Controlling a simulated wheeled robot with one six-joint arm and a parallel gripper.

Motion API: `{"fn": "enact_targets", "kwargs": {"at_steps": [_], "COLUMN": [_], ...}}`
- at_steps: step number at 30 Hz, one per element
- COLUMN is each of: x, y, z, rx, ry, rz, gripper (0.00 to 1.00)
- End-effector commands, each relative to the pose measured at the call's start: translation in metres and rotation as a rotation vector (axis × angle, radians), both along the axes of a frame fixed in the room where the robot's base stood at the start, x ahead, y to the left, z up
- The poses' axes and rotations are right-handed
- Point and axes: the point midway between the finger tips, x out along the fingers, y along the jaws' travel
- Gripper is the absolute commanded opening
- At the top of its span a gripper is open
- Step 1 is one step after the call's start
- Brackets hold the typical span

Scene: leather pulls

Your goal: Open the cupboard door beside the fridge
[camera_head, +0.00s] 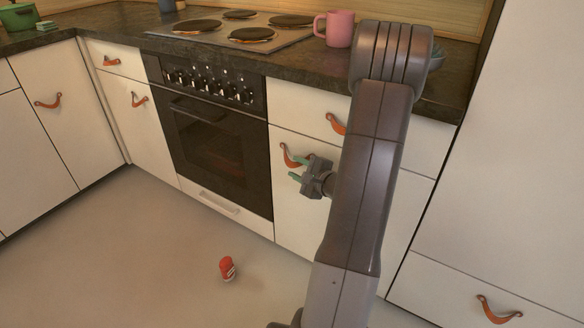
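The cupboard door (290,215) is a cream panel right of the oven and below a drawer. It looks shut. Its orange-brown leather pull (288,154) hangs near the top of the door. My gripper (296,168) is in front of the door, right at the pull's lower right end. My arm hides the right part of the door. A tall cream unit (515,150) stands to the right, possibly the fridge.
A red can-like object (227,268) stands on the floor in front of the oven (215,140). A pink mug (340,28) is on the worktop beside the hob (240,27). The drawer above the door has its own pull (336,124). The floor left of my arm is otherwise clear.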

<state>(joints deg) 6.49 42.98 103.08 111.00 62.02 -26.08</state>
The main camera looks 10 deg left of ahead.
Motion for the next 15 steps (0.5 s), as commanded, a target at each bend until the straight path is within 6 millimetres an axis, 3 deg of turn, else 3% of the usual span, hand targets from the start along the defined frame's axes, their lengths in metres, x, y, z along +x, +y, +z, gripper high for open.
{"fn": "enact_targets", "kwargs": {"at_steps": [6, 15], "x": [0.016, 0.019], "y": [0.019, 0.023], "z": [-0.006, -0.006], "rx": [0.0, 0.0], "ry": [-0.001, 0.0], "rz": [0.001, 0.0], "gripper": [0.34, 0.34]}}
